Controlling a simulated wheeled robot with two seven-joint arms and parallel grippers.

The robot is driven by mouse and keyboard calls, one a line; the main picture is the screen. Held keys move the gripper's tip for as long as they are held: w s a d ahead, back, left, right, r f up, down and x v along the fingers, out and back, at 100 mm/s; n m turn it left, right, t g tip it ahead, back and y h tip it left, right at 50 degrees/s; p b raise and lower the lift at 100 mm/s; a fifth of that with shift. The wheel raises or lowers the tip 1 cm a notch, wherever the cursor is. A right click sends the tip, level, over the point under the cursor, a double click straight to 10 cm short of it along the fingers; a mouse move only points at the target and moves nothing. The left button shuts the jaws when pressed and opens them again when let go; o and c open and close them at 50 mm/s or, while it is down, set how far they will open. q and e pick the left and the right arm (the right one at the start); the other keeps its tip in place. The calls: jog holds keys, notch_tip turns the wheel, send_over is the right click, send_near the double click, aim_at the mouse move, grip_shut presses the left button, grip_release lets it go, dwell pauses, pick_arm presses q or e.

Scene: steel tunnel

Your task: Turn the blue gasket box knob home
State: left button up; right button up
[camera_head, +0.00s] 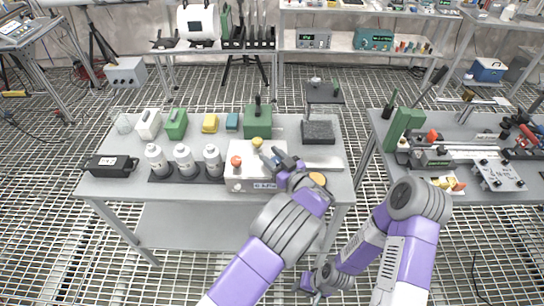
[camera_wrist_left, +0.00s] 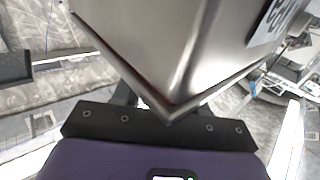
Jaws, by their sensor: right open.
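A pale steel box (camera_head: 235,184) with a label on its front stands at the front right of the left table. A red knob (camera_head: 236,161) and a yellow knob (camera_head: 257,142) show on its top. I cannot make out a blue knob; my gripper covers the box's right part. My left gripper (camera_head: 275,158) is over that right part, its fingers too small to read. In the left wrist view a shiny metal box corner (camera_wrist_left: 165,50) with a partial label fills the middle and hides the fingertips. My right gripper (camera_head: 318,284) hangs low beside the table, open.
Three white bottles (camera_head: 184,161) stand in a dark tray left of the box. A green box (camera_head: 257,122) is behind it, and a stand with a dark block (camera_head: 318,133) is at the back right. A second table (camera_head: 500,196) with fixtures lies to the right.

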pick_arm(q)
jog(key=c, duration=0.3)
jog(key=shift+h, duration=0.3)
